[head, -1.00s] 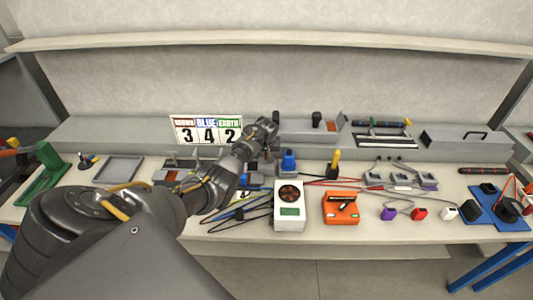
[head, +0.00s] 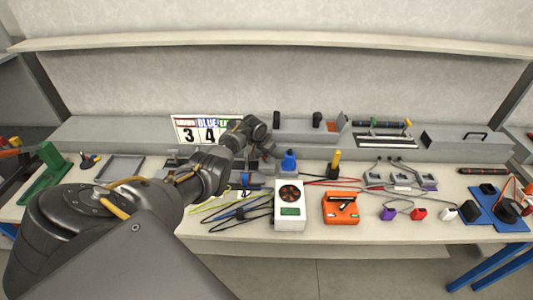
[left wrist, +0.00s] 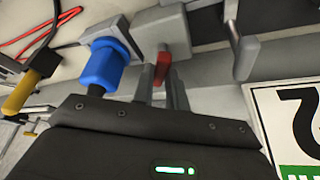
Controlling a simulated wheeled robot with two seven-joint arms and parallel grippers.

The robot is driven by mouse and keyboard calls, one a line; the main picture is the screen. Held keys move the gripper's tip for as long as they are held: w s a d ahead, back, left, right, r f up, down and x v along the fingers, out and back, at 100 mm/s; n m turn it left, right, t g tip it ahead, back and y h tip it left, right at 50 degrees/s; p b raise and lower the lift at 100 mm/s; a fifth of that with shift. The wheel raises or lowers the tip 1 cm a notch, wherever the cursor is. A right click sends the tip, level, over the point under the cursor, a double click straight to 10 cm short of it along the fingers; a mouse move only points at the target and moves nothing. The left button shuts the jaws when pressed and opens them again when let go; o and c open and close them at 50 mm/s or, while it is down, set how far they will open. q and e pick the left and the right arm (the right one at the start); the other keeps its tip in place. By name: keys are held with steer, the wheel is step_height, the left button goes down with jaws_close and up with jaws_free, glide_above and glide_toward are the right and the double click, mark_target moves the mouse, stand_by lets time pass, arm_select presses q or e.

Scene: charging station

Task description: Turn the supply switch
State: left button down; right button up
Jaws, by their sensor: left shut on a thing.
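In the left wrist view, a small red switch lever (left wrist: 163,66) stands on a grey housing. My left gripper (left wrist: 162,82) is shut on this red lever, with one finger on each side of it. In the head view my left gripper (head: 268,150) reaches in from the left to the grey bench unit, just left of the blue plug (head: 289,160). The lever is hidden behind the gripper there. The blue plug also shows beside the fingers in the left wrist view (left wrist: 103,66). My right gripper is not in view.
A sign with coloured headings and numbers (head: 190,131) stands behind my left arm. Cables spread over the front of the bench.

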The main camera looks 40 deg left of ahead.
arm_select(q)
steer(key=shift+a+f+m+h+b, duration=0.2)
steer(key=shift+m+h+b, duration=0.2)
steer(key=shift+m+b, duration=0.4)
steer(key=m+h+b, duration=0.1)
steer(key=m+b, duration=0.2)
steer(key=b, duration=0.3)
steer(key=m+g+h+b, duration=0.1)
steer(key=m+b, duration=0.2)
steer(key=b, duration=0.3)
steer(key=m+h+b, duration=0.1)
steer(key=m+b, duration=0.2)
steer(key=b, duration=0.3)
steer(key=shift+w+a+f+g, duration=0.1)
steer(key=shift+w+a+g, duration=0.1)
steer(key=shift+g, duration=0.1)
steer(key=shift+m+b, duration=0.3)
steer(key=shift+b, duration=0.25)
steer(key=shift+r+b, duration=0.2)
steer(key=shift+b, duration=0.1)
steer(key=c, duration=1.4)
jaws_free()
steer(key=shift+r, duration=0.1)
steer(key=shift+r, duration=0.1)
